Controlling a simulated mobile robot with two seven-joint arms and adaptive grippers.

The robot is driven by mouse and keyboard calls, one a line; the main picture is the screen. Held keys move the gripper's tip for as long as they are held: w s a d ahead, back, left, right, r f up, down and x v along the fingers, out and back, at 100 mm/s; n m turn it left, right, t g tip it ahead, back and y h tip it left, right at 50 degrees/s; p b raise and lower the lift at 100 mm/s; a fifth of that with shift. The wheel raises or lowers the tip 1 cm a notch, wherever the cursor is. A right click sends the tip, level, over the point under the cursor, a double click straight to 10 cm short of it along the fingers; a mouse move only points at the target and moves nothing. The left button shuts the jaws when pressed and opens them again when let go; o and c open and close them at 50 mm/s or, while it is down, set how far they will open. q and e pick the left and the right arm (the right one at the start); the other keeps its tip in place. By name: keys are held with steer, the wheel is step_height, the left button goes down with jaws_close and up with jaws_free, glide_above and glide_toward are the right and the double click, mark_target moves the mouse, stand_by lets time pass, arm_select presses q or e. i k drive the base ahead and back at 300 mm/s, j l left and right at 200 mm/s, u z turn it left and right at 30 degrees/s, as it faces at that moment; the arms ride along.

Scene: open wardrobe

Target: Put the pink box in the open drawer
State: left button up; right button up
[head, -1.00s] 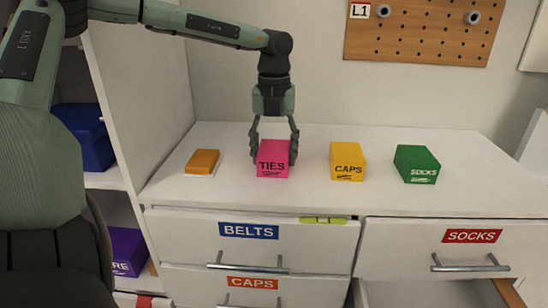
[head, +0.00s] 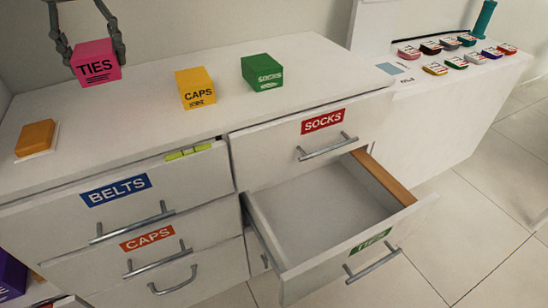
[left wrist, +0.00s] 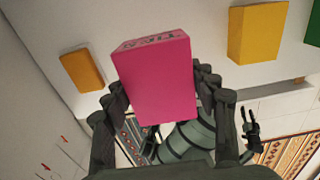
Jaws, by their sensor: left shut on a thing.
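The pink box (head: 95,62), marked TIES, is at the upper left of the head view, seemingly above the dresser top. My left gripper (head: 93,54) is shut on it, a finger on each side. In the left wrist view the pink box (left wrist: 158,82) fills the middle between the fingers. The open drawer (head: 345,262), with a green TIES label, is pulled out at the lower right of the dresser, below the SOCKS drawer. Its visible inside is empty. My right gripper (left wrist: 250,122) shows small in the left wrist view; its opening is unclear.
A yellow CAPS box (head: 196,88) and a green SOCKS box (head: 262,72) stand on the dresser top (head: 130,125). An orange block (head: 35,138) lies at left. The SOCKS drawer (head: 270,155) overhangs the open drawer's back. A side table (head: 430,125) holds several small coloured items.

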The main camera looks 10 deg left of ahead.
mark_target(322, 231)
steer(key=k, duration=1.5)
